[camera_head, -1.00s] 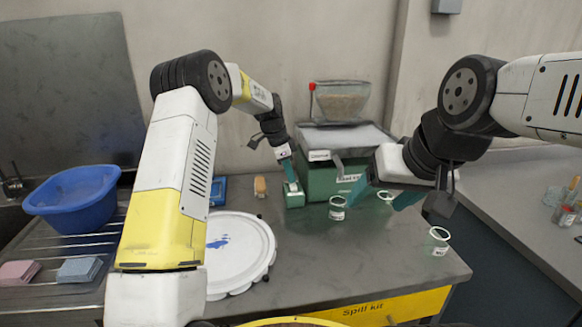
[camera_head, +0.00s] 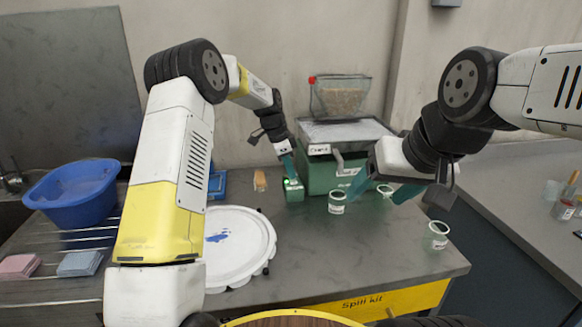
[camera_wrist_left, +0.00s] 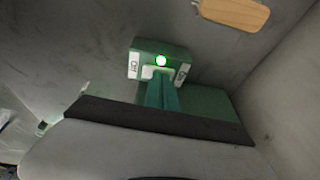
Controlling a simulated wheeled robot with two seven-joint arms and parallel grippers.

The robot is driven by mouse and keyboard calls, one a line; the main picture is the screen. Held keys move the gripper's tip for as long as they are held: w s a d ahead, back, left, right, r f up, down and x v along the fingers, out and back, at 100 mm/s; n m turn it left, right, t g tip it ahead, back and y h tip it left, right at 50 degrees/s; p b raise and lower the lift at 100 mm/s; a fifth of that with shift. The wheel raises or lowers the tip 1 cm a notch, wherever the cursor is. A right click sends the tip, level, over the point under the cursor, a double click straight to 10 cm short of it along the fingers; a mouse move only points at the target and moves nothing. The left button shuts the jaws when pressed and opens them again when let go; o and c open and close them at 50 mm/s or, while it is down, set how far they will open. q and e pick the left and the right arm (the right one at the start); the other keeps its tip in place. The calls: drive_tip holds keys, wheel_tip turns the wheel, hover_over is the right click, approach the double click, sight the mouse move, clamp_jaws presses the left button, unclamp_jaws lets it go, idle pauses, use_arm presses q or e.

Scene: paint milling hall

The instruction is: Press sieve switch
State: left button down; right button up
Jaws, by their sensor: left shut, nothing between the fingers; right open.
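The sieve switch (camera_head: 295,193) is a small green box on the bench at the front left of the green sieve (camera_head: 330,174). In the left wrist view the switch (camera_wrist_left: 146,51) has a lit green lamp and white labels on both sides, one reading Off. My left gripper (camera_head: 289,176) is shut and empty, its teal fingertips (camera_wrist_left: 158,82) at the pale switch part below the lamp. I cannot tell whether they touch or press it. My right gripper (camera_head: 382,190) is open and empty above the bench, right of the sieve front.
A round white lid (camera_head: 238,250) with a blue smear lies left of the switch. A wooden-backed piece (camera_head: 260,181) lies behind it. A blue basin (camera_head: 75,196) is far left. The front middle bench is clear.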

use_arm(q)
drive_tip(key=shift+s+r, duration=0.1)
drive_tip(key=shift+r, duration=0.1)
drive_tip(key=v, duration=0.7)
drive_tip(key=shift+r, duration=0.3)
drive_tip(key=shift+a, duration=0.1)
drive_tip(key=s+a+r+n+t+y, duration=0.1)
drive_tip(key=s+a+r+n, duration=0.25)
drive_tip(key=s+r, duration=0.45)
drive_tip(key=s+a+r+n+t, duration=0.25)
drive_tip(key=s+r+n, duration=0.2)
drive_tip(key=s, duration=0.55)
drive_tip(key=s+a+f+n, duration=0.1)
drive_tip(key=s+a+n, duration=0.1)
drive_tip(key=s, duration=0.8)
drive_tip(key=s+a+f+n+t, duration=0.1)
drive_tip(key=s+a+n, duration=0.1)
drive_tip(key=s+n, duration=0.3)
drive_tip(key=s, duration=0.4)
drive_tip(key=shift+s, duration=0.4)
